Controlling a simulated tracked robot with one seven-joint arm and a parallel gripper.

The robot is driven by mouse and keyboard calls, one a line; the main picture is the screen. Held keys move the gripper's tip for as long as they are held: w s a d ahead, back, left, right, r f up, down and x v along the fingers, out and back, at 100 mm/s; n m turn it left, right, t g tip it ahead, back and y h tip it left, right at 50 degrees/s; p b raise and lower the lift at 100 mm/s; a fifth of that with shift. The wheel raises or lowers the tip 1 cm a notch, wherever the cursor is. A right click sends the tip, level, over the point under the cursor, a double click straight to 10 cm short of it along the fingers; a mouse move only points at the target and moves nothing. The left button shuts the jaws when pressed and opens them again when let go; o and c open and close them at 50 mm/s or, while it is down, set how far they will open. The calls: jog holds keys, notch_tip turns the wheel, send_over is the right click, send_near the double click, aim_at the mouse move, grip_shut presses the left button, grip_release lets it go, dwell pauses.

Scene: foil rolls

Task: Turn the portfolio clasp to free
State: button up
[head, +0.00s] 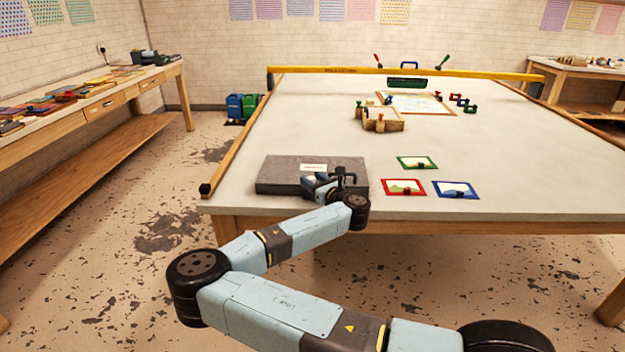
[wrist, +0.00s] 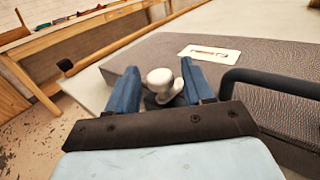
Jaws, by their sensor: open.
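The portfolio is a flat grey textured case (head: 285,174) lying at the front left of the large table. It has a white label on top and a dark handle (wrist: 270,82) at its right in the wrist view. A pale clasp with a rounded knob (wrist: 160,80) stands on the case's near edge. My gripper (head: 322,182) is over the front of the case in the head view. In the wrist view my gripper (wrist: 162,84) is open, with its blue fingers on either side of the clasp. I cannot tell whether they touch it. The clasp is hidden in the head view.
Green, red and blue framed pictures (head: 403,188) lie right of the case. A wooden block assembly (head: 380,119) and small clamps (head: 462,102) stand further back. A yellow rail (head: 400,71) crosses the far end. The table's middle and right are mostly clear.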

jog(key=shift+w+a, duration=0.35)
jog(key=shift+w, duration=0.15)
jog(key=shift+c, duration=0.2)
jog(key=c, duration=0.9)
